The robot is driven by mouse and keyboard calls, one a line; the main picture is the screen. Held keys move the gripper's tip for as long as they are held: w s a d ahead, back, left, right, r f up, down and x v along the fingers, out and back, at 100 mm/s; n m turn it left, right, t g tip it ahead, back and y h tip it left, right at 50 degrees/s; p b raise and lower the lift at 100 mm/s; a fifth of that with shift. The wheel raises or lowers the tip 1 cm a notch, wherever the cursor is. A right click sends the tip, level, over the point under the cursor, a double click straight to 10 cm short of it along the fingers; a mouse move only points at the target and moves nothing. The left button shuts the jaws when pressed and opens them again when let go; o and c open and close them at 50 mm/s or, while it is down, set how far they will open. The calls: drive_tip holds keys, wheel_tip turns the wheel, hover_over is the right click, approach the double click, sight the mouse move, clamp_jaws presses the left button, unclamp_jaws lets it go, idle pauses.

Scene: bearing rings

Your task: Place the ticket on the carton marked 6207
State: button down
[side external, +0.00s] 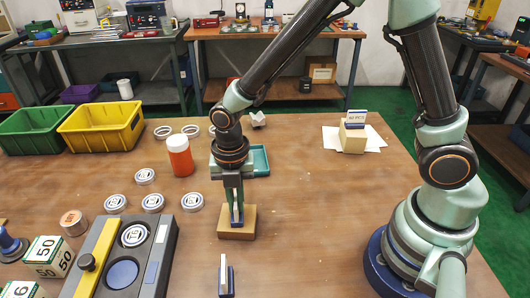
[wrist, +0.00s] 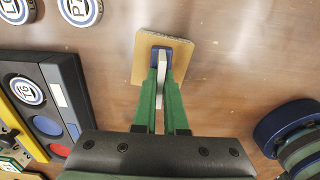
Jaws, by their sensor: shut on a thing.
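My gripper (side external: 235,200) points straight down over a small brown carton (side external: 237,232) on the wooden table. It is shut on a ticket (side external: 237,217), a white card with a blue base. In the wrist view, the green fingers (wrist: 161,78) close on the white card (wrist: 162,95), and the blue base shows at its end over the carton (wrist: 143,72). The ticket is upright and at the carton's top; I cannot tell if it touches. No number is readable on the carton.
A similar ticket (side external: 225,280) stands in front. Another, reading 40 PCS (side external: 356,117), is on a block at back right. A dark fixture (side external: 150,270), ring discs (side external: 153,202), an orange-red bottle (side external: 180,158) and a teal tray (side external: 262,160) are nearby. Table right of the carton is clear.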

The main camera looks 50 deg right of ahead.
sight(235, 199)
drive_tip(key=c, duration=1)
unclamp_jaws()
wheel_tip(235, 199, up, 12)
drive_tip(key=shift+s+d+r+m+t, duration=1.15)
drive_tip(key=shift+d+m, duration=1.25)
drive_tip(key=shift+m, duration=2.1)
drive_tip(key=shift+s+d+r+m+t, duration=0.75)
drive_tip(key=shift+d+r+m, duration=1.2)
drive_tip(key=shift+m, duration=2.55)
drive_tip(key=shift+s+d+r+m+t, duration=0.85)
drive_tip(key=shift+d+m, duration=2.05)
drive_tip(key=shift+m, duration=1.6)
drive_tip(key=shift+s+f, duration=0.1)
drive_tip(key=shift+s, duration=0.05)
